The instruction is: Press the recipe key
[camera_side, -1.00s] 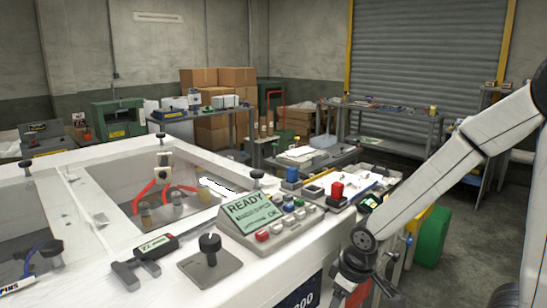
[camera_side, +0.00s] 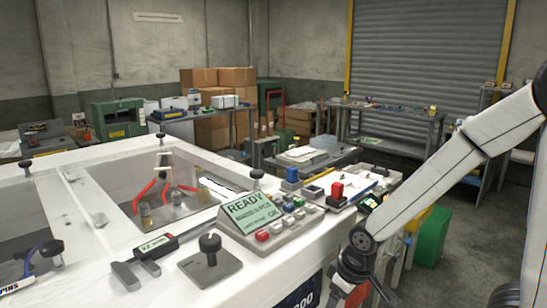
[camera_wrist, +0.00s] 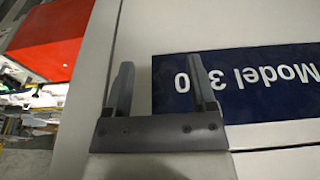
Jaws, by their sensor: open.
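A grey control panel (camera_side: 286,236) sits on the right front edge of the white machine (camera_side: 110,209). Its green display (camera_side: 252,212) reads READY, with smaller text too small to read surely. Several small keys lie beside the display: a red key (camera_side: 262,236), pale keys, and blue and green ones. I cannot tell which is the recipe key. My gripper (camera_wrist: 162,78) is open and empty in the wrist view, its fingers in front of the machine's side with a blue "Model" label (camera_wrist: 240,85). In the side view my wrist is low, right of the panel; the fingertips are not visible there.
A black knob on a plate (camera_side: 210,250) and a dark clamp-like tool (camera_side: 140,262) lie left of the panel. A larger red button (camera_side: 337,190) and a blue block (camera_side: 292,174) stand behind it. A green bin (camera_side: 432,237) stands on the floor at right.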

